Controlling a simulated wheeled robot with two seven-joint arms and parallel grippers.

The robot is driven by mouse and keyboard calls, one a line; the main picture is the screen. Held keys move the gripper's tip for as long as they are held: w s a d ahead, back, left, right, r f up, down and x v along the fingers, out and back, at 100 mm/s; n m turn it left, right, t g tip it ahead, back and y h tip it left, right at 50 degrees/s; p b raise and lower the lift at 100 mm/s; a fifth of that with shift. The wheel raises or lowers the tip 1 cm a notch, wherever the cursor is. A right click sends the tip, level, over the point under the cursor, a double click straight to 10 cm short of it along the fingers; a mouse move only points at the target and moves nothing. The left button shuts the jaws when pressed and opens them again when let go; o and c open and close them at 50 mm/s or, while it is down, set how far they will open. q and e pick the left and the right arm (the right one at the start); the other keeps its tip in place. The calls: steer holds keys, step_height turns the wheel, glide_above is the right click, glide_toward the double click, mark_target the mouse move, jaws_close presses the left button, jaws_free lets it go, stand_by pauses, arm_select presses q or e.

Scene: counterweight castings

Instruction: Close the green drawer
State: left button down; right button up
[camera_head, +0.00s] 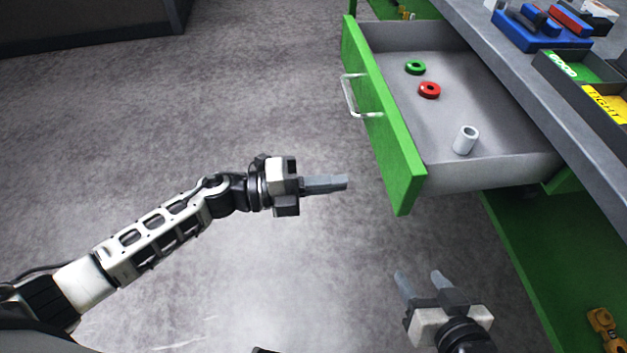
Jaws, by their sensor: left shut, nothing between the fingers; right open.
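The green drawer (385,120) stands pulled out from the workbench, with its green front facing left and a pale metal handle (350,96) on that front. Inside it lie a green ring (415,67), a red ring (429,90) and a pale grey cylinder (465,140). My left gripper (346,182) is shut and empty, to the left of the drawer front's near end and apart from it in the picture. My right gripper (420,278) is open and empty, below the near end of the drawer in the picture.
The grey bench top (500,60) runs along the right. It bears a blue fixture (540,28) and a dark divided tray (585,80) with a yellow label. An orange object (606,328) is at the lower right. The grey floor left of the drawer is clear.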

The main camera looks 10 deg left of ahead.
mark_target(395, 176)
arm_select(q)
steer(key=x, duration=0.8)
steer(key=shift+d, duration=0.15)
steer(key=shift+w, duration=0.1)
